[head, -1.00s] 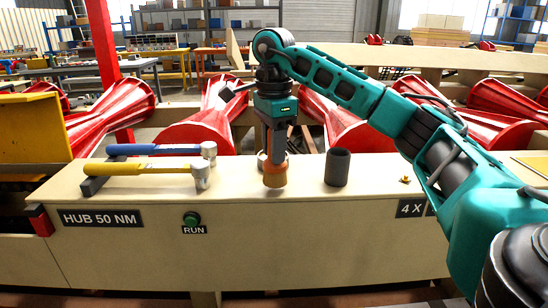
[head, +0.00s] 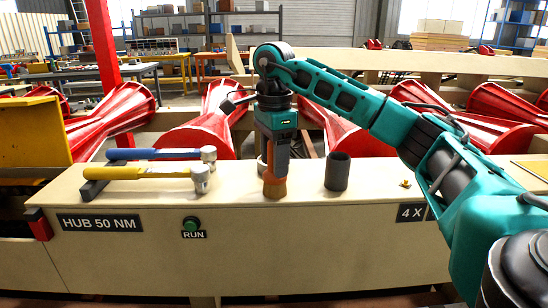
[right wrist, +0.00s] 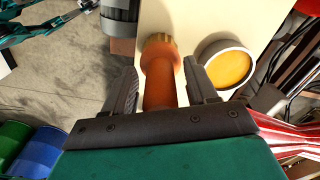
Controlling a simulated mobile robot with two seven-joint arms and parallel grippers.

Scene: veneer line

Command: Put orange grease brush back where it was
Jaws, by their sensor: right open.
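The orange grease brush (head: 274,187) is upright near the front edge of the bench top, bristles down. My right gripper (head: 275,160) points down around its handle. In the right wrist view the brush (right wrist: 160,78) lies between the two fingers of my right gripper (right wrist: 161,88), with a gap on each side. That gripper is open. Behind the brush is a round tin, mostly hidden in the head view; its yellow-orange contents show in the right wrist view (right wrist: 228,68).
A dark cylindrical cup (head: 338,171) stands right of the brush. A yellow-handled tool (head: 140,172) and a blue-handled tool (head: 155,154) lie on a rest at left. A small brass piece (head: 405,184) is at right. Red hourglass rollers (head: 203,135) are behind the bench.

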